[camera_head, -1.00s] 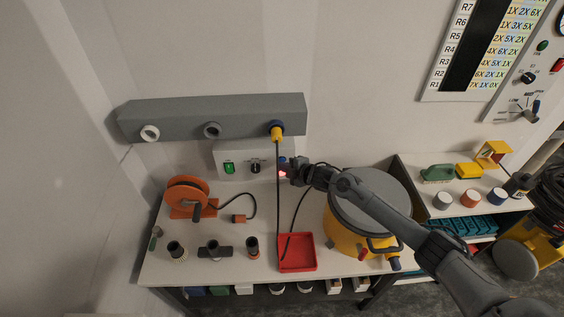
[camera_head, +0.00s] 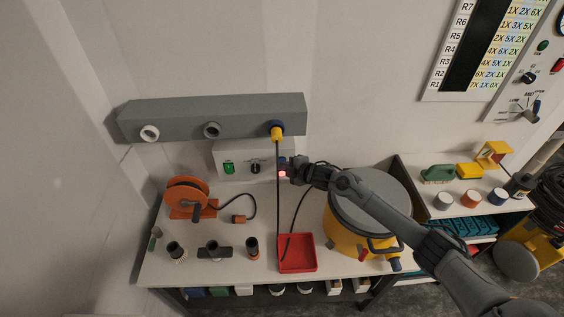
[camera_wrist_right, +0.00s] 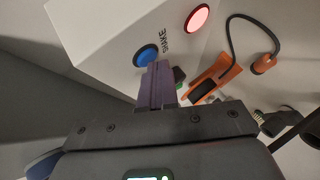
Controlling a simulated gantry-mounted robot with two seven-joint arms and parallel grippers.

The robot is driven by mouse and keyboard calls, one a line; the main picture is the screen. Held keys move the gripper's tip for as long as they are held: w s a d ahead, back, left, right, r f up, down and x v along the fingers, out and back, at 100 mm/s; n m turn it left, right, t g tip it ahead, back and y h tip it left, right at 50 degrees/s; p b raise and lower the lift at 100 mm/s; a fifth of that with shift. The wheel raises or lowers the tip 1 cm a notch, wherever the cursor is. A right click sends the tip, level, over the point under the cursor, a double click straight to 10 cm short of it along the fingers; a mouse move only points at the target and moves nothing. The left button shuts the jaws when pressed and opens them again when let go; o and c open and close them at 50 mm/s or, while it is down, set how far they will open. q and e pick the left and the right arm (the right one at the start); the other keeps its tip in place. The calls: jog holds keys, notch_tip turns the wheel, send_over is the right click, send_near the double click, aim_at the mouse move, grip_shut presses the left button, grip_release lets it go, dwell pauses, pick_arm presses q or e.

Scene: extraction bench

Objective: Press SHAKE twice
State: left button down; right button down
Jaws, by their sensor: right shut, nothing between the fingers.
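The white control box (camera_head: 236,155) stands on the bench against the wall. The wrist view shows its blue button (camera_wrist_right: 146,56) beside the word SHAKE and a lit red lamp (camera_wrist_right: 197,18). The lamp also glows in the head view (camera_head: 282,174). My right gripper (camera_head: 288,166) is shut and empty at the box's right side. In the wrist view its purple fingertips (camera_wrist_right: 160,72) overlap the button's lower edge; I cannot tell whether they touch it. My left gripper is not in view.
A yellow drum with a grey lid (camera_head: 370,194) stands under my right arm. A black cable hangs from a yellow plug (camera_head: 277,134) close to the gripper. A red tray (camera_head: 297,266), an orange reel (camera_head: 187,195) and several dark fittings are on the bench.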

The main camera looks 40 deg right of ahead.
jog(key=shift+s+a+p, duration=0.45)
jog(key=shift+s+p, duration=0.2)
jog(key=shift+p, duration=0.05)
jog(key=s+a+p, duration=0.1)
jog(key=s+p, duration=0.1)
jog(key=s+a+p, duration=0.2)
dwell(0.5)
dwell(0.6)
